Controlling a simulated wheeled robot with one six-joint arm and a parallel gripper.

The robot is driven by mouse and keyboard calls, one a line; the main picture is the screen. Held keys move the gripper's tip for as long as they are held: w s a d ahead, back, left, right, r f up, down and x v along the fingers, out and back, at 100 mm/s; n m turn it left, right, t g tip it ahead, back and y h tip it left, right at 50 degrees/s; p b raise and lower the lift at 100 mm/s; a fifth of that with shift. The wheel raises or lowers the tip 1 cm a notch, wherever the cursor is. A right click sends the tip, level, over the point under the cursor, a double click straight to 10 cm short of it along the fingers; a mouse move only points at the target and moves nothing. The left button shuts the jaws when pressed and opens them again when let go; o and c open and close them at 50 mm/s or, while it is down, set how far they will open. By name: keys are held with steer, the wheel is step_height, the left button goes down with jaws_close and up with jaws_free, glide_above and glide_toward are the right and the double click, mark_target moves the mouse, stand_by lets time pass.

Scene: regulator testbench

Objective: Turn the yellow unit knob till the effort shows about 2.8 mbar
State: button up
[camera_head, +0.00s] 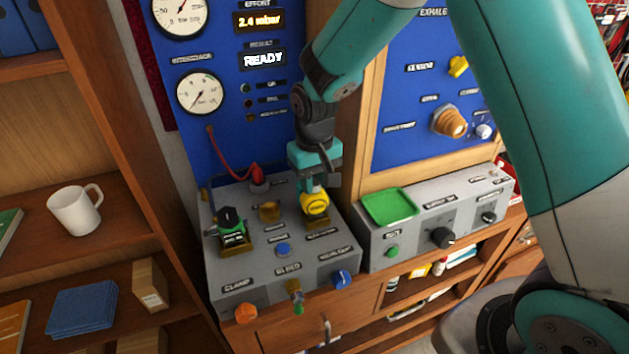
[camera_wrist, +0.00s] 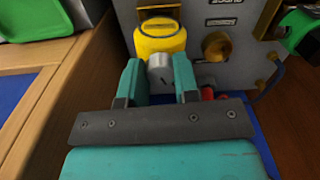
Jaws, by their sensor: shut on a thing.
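The yellow unit (camera_head: 316,204) stands on the right part of the grey bench panel, on a brass-coloured base. In the wrist view the yellow unit (camera_wrist: 160,40) has a grey metal knob (camera_wrist: 160,74) on its near side. My gripper (camera_wrist: 158,84) has its two teal fingers on either side of this knob and is shut on it. In the head view my gripper (camera_head: 312,182) comes down on the unit from above and hides its top. The effort display (camera_head: 259,20) reads 2.4 mbar in orange. The result display (camera_head: 262,58) below it reads READY.
A green-and-black unit (camera_head: 233,230) stands left on the same panel, with a red hose (camera_head: 254,172) behind. A blue button (camera_head: 283,249) and several front knobs are near. A green tray (camera_head: 389,206) lies to the right. A white mug (camera_head: 75,210) is on the left shelf.

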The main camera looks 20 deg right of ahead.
steer(key=m, duration=0.4)
steer(key=shift+m, duration=0.3)
steer(key=shift+m+b, duration=0.4)
steer(key=shift+m, duration=1.4)
steer(key=o, duration=0.9)
steer(key=shift+o, duration=0.2)
steer(key=shift+r, duration=0.15)
step_height(320, 180, up, 17)
steer(key=b, duration=0.3)
steer(key=shift+r, duration=0.1)
